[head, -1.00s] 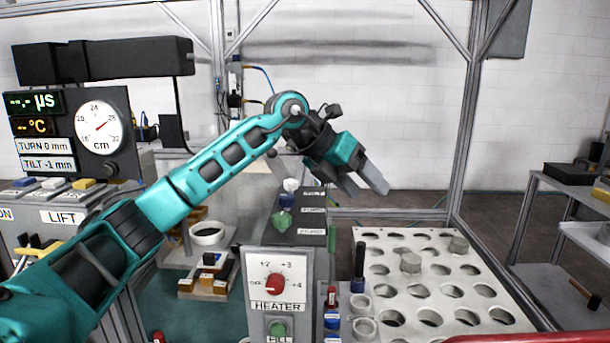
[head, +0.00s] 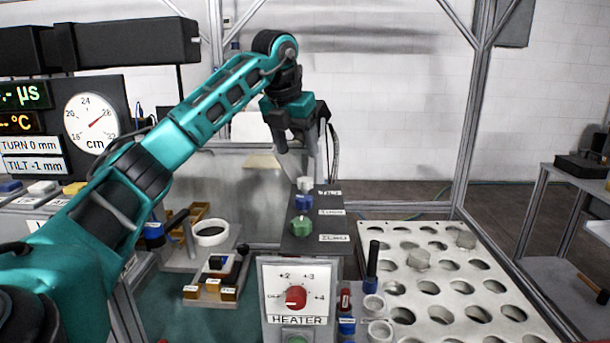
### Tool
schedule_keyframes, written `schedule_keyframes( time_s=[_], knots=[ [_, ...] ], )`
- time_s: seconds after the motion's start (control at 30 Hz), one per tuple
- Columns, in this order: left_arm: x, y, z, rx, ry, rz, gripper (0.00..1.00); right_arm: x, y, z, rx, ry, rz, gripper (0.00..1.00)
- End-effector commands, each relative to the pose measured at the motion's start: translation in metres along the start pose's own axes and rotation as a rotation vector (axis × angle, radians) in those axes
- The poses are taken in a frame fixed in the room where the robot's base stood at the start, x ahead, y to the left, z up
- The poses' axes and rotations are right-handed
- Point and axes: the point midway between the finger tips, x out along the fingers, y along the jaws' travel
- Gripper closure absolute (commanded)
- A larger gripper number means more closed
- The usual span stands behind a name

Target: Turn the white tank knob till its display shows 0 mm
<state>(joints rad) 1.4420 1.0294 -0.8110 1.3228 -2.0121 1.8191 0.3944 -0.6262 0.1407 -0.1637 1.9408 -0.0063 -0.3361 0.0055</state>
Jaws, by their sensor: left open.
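The white knob (head: 305,184) is at the far end of a dark panel (head: 328,204), behind a blue knob (head: 303,202) and a green knob (head: 301,226). My left gripper (head: 304,168) points down, its pale fingers apart just above the white knob. The fingers appear not to hold it; whether they straddle it or touch it I cannot tell. On the left, one display plate (head: 31,146) reads TURN 0 mm and another (head: 34,167) reads TILT -1 mm. The label beside the white knob is too small to read. My right gripper is out of view.
A heater box (head: 297,277) with a red dial stands in front of the panel. A white perforated rack (head: 450,275) is on the right. Gantry posts rise behind.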

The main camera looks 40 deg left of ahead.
Motion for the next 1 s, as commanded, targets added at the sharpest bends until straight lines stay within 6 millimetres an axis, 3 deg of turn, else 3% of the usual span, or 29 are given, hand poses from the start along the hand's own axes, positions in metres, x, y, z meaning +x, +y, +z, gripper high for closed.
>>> schedule_keyframes(
  time_s=[0.2, 0.4, 0.6, 0.87, 1.0],
  knots=[
    [0.048, 0.000, -0.001, 0.000, 0.004, 0.000, 0.35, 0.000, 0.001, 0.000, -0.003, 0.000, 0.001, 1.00],
    [0.078, 0.000, 0.000, 0.001, 0.002, 0.000, 0.35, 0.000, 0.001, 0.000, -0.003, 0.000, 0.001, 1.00],
    [0.091, 0.000, 0.000, 0.001, 0.000, -0.001, 0.35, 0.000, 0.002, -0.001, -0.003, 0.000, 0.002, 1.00],
    [0.092, -0.001, 0.000, 0.001, -0.001, -0.001, 0.35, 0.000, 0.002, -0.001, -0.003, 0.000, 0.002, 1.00],
    [0.092, -0.001, 0.000, 0.001, -0.001, -0.001, 0.47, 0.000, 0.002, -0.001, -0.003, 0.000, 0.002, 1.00]
  ],
)
